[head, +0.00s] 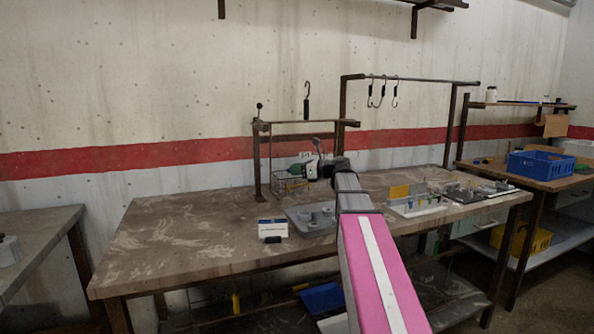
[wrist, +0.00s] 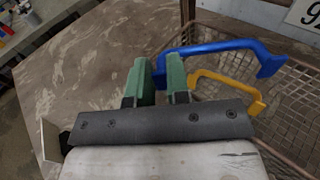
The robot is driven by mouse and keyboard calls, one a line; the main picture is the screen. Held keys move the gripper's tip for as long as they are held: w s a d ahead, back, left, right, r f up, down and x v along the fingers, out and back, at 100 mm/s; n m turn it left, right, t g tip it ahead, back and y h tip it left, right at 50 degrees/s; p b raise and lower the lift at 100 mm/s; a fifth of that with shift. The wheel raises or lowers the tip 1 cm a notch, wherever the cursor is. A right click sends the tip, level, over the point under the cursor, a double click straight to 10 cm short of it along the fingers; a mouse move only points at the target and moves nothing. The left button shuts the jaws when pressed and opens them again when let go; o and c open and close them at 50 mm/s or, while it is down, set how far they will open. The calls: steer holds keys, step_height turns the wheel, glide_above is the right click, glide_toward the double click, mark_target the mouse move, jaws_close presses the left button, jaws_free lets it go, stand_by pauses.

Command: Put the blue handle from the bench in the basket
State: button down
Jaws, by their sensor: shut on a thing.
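The blue handle (wrist: 215,47) is in the wrist view, its left end between the green fingers of my gripper (wrist: 158,73). My gripper is shut on it, and the handle reaches out to the right over the wire mesh basket (wrist: 292,112). A yellow handle (wrist: 226,86) shows below the blue one, over the mesh. In the head view the basket (head: 287,187) stands on the bench (head: 185,222) near its back edge. My gripper (head: 311,168) is there beside and above the basket. I cannot make out the blue handle in the head view.
A small white and blue box (head: 272,228) stands left of my arm. A grey tray (head: 310,218) lies near the basket. The left part of the bench is clear. A blue crate (head: 540,165) sits on the right-hand table.

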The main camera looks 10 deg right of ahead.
steer(key=shift+f, duration=0.5)
steer(key=c, duration=1.1)
jaws_free()
steer(key=shift+r, duration=0.1)
steer(key=r+v, duration=0.1)
steer(key=v, duration=1.1)
